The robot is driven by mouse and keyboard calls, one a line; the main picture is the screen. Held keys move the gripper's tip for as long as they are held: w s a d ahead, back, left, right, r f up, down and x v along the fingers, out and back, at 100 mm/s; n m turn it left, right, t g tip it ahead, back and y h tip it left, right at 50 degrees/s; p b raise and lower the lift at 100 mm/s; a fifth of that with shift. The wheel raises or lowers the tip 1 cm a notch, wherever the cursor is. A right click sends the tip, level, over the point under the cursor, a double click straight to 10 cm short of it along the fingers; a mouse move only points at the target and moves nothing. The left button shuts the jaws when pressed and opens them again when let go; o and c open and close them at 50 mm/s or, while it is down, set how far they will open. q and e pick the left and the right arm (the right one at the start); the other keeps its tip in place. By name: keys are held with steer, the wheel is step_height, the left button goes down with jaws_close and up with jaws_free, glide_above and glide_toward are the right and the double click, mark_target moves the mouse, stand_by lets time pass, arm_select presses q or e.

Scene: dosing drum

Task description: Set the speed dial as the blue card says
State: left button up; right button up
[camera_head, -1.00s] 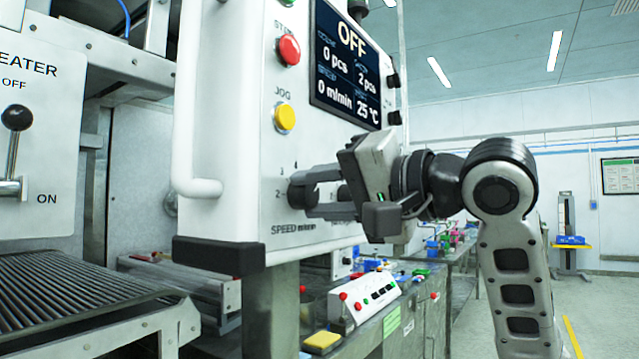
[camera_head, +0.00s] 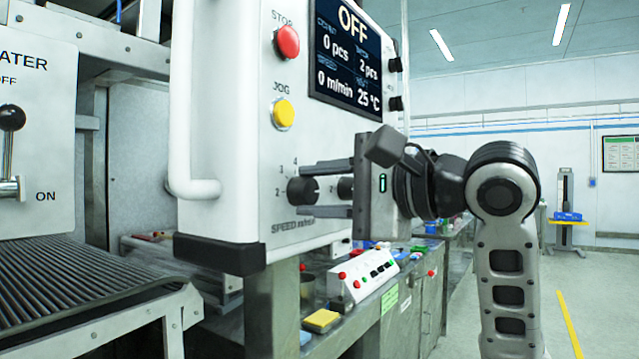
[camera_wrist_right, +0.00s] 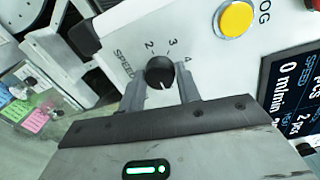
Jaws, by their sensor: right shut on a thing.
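The black speed dial (camera_head: 297,191) sits low on the white control panel, with numbers around it and the word SPEED below. My right gripper (camera_head: 305,190) reaches in from the right, one finger above and one below the dial, shut on it. In the right wrist view the dial (camera_wrist_right: 160,72) sits between the two fingertips (camera_wrist_right: 160,88). The numbers 2, 3 and 4 show beside it. A small white mark shows near its lower edge; I cannot tell which number it is set to. The blue card is not in view. My left gripper is not in view.
Above the dial are a yellow JOG button (camera_head: 283,113), a red STOP button (camera_head: 287,41) and a display (camera_head: 345,60) reading OFF and 0 m/min. A second black knob (camera_head: 345,188) is close beside the fingers. A white handle (camera_head: 182,110) runs along the panel's left edge.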

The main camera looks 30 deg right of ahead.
steer(key=shift+m, duration=0.3)
steer(key=o, duration=1)
steer(key=shift+s+d, duration=0.1)
steer(key=b+v, duration=0.2)
steer(key=v, duration=1.3)
steer(key=shift+s+d+b, duration=0.2)
steer(key=shift+s+b, duration=0.15)
steer(key=shift+b, duration=0.05)
